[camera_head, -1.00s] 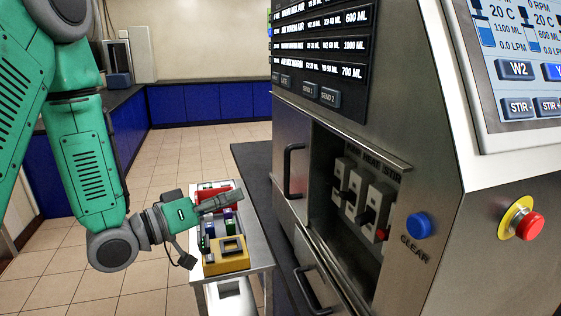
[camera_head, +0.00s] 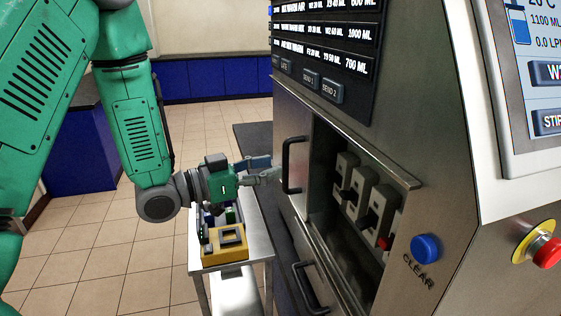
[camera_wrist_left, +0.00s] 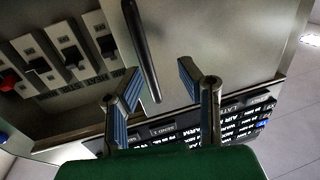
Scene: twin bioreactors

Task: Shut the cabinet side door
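The cabinet side door (camera_head: 292,122) is a grey metal panel at the left of the cabinet opening (camera_head: 322,170). The opening is uncovered and shows several switches inside. The door's black bar handle (camera_head: 287,166) stands upright. My left gripper (camera_head: 274,169) is just left of the handle, pointing at it, with its fingers apart. In the left wrist view the open fingers (camera_wrist_left: 158,82) lie on either side of the handle (camera_wrist_left: 142,48), with the door panel (camera_wrist_left: 220,40) behind. I cannot tell whether they touch it. My right gripper is not in view.
A second black handle (camera_head: 307,289) is lower on the cabinet. A blue CLEAR button (camera_head: 426,247) and a red stop button (camera_head: 546,252) are at the right. A small metal cart (camera_head: 255,246) with a yellow block (camera_head: 224,249) stands below my left gripper. Tiled floor lies to the left.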

